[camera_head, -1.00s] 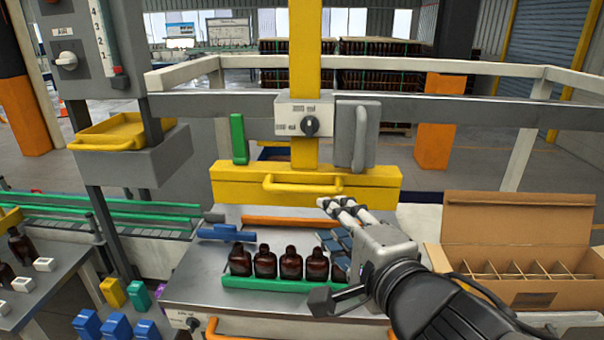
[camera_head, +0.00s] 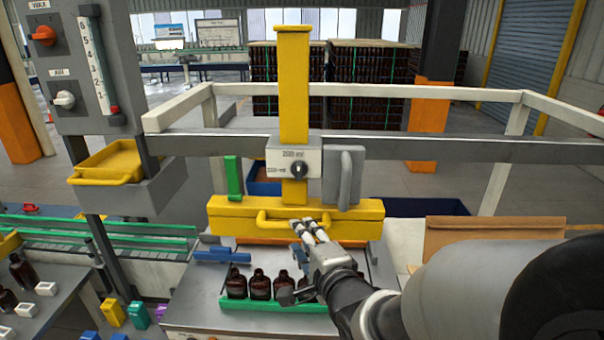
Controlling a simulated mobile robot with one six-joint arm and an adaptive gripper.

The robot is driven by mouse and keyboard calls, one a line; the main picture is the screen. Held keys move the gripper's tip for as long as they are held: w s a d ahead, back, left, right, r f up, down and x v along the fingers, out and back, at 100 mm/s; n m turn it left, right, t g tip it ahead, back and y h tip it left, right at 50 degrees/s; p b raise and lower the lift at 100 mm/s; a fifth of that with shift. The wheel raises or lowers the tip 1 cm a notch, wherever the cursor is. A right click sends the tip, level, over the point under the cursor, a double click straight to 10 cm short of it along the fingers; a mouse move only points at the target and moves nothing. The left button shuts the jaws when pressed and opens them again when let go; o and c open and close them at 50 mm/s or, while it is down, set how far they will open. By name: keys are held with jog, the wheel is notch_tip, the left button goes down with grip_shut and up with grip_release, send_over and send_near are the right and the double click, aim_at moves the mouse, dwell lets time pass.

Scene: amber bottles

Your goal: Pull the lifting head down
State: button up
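The lifting head is a wide yellow bar (camera_head: 225,215) on a yellow vertical post (camera_head: 294,85). A yellow handle (camera_head: 268,222) curves out from its front face. The head hangs above the row of amber bottles (camera_head: 260,284), which stand in a green holder (camera_head: 265,304) on the metal table. My gripper (camera_head: 309,232) is at the lower front of the bar, just right of the handle. Its fingers point up and left. I cannot tell whether they touch the handle or how wide they are apart. My arm hides the right end of the bottle row.
A grey box with a black knob (camera_head: 298,170) and a grey lever plate (camera_head: 343,177) sit above the bar. A grey cross rail (camera_head: 440,151) runs behind. An open cardboard box (camera_head: 480,228) stands at the right, partly behind my arm. A yellow tray (camera_head: 107,162) is at the left.

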jog(key=x, duration=0.6)
grip_shut()
dwell(0.4)
dwell(0.4)
